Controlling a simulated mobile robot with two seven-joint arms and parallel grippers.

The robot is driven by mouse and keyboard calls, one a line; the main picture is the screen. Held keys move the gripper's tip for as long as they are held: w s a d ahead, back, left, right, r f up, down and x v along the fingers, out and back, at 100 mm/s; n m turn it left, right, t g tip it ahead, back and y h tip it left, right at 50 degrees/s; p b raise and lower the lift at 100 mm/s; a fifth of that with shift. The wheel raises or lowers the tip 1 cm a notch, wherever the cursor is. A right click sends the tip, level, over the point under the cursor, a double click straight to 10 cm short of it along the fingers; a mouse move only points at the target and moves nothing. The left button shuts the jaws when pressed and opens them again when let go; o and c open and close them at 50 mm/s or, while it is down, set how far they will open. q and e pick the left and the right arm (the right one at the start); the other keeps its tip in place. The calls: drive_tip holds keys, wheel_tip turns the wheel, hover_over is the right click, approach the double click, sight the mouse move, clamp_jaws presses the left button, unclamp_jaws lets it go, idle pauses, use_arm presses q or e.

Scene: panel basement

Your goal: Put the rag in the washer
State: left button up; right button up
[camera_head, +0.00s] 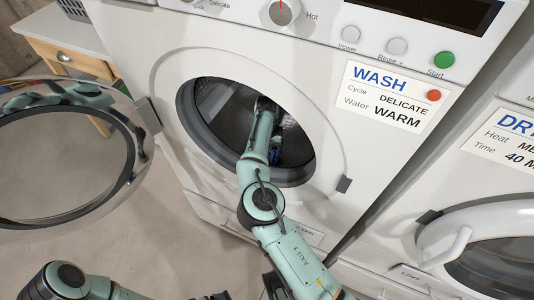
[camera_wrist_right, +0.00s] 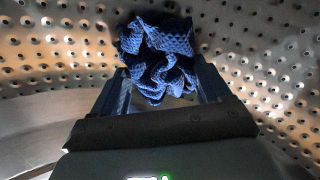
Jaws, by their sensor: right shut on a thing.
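The washer (camera_head: 330,215) stands in the middle of the head view with its round door (camera_head: 128,200) swung wide open to the left. My right arm reaches through the opening into the metal drum (camera_head: 215,100). In the wrist view my right gripper (camera_wrist_right: 161,88) is shut on a crumpled blue rag (camera_wrist_right: 158,48), which bunches up between and beyond the fingers. The perforated drum wall lies close behind the rag; I cannot tell whether they touch. In the head view the gripper and rag are mostly hidden in the dark drum. My left arm shows at the bottom left, its gripper out of frame.
The washer panel has a knob (camera_head: 284,12), a green start button (camera_head: 444,60) and a WASH sign (camera_head: 393,96). A dryer (camera_head: 480,190) with a closed door stands at the right. A wooden drawer unit (camera_head: 75,62) is at the back left. The dark gasket rings the opening closely around my arm.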

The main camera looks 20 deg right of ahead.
use_arm(q)
drive_tip(key=shift+w, duration=0.15)
use_arm(e)
drive_tip(key=shift+f, duration=0.4)
use_arm(q)
drive_tip(key=shift+f, duration=0.15)
use_arm(e)
drive_tip(key=shift+f, duration=0.2)
drive_tip(key=o, duration=1)
wheel_tip(320, 180, up, 7)
drive_tip(key=p, duration=0.3)
drive_tip(key=shift+f, duration=0.2)
wheel_tip(320, 180, up, 5)
drive_tip(key=p, duration=0.4)
drive_tip(key=shift+f, duration=0.1)
use_arm(q)
drive_tip(key=s+d+r+g+p, duration=0.1)
drive_tip(key=s+r+g, duration=0.1)
drive_tip(key=s+r, duration=0.3)
wheel_tip(320, 180, up, 2)
drive_tip(key=shift+r, duration=0.2)
use_arm(e)
drive_tip(key=shift+r, duration=0.5)
